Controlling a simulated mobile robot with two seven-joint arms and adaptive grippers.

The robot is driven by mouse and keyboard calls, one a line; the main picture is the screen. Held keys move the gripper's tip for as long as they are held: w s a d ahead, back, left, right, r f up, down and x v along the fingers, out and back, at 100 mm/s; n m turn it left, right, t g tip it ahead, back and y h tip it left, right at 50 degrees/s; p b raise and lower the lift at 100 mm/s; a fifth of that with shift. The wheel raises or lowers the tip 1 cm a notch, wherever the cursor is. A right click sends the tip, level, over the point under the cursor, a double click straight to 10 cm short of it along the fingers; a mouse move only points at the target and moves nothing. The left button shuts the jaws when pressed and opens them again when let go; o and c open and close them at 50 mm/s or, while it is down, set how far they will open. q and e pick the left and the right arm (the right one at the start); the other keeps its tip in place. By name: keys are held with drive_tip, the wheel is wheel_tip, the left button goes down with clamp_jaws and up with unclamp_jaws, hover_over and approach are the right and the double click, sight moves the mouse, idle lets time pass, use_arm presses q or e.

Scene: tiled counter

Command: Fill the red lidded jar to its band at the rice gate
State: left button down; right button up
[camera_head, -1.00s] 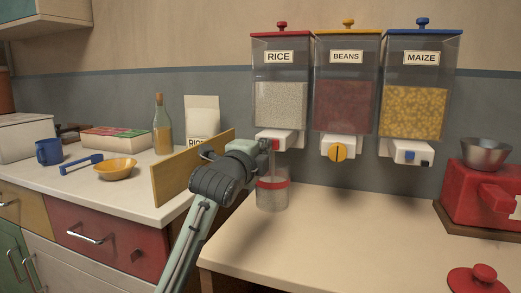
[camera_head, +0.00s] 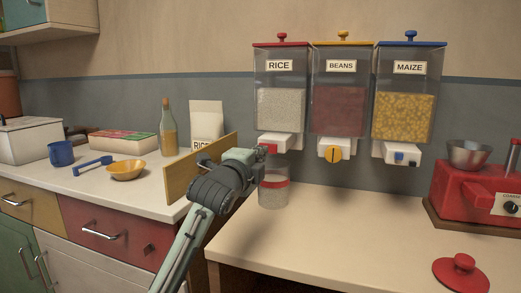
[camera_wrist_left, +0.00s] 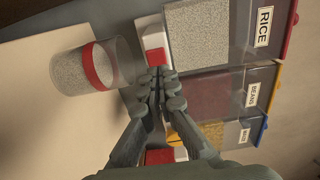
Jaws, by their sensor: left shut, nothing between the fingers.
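The clear jar with a red band (camera_head: 273,194) stands upright and uncovered on the counter below the rice dispenser's gate (camera_head: 285,143). In the left wrist view the jar (camera_wrist_left: 70,72) holds rice up to about the band. The red lid (camera_head: 461,273) lies apart at the front right. The rice dispenser (camera_head: 281,105) still holds rice. My left gripper (camera_head: 262,151) is at the gate; its shut, empty fingertips (camera_wrist_left: 168,88) are close beside the gate's red part (camera_wrist_left: 157,57). I cannot tell whether they touch. My right gripper is not in view.
Beans (camera_head: 340,105) and maize (camera_head: 404,110) dispensers hang to the right. A red scale-like machine (camera_head: 465,190) with a metal bowl stands at the right. A wooden board (camera_head: 182,178) stands left of my arm. The counter's middle is clear.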

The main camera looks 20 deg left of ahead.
use_arm(q)
drive_tip(key=s, duration=0.9)
drive_tip(key=shift+s+a, duration=0.2)
drive_tip(key=shift+s, duration=0.1)
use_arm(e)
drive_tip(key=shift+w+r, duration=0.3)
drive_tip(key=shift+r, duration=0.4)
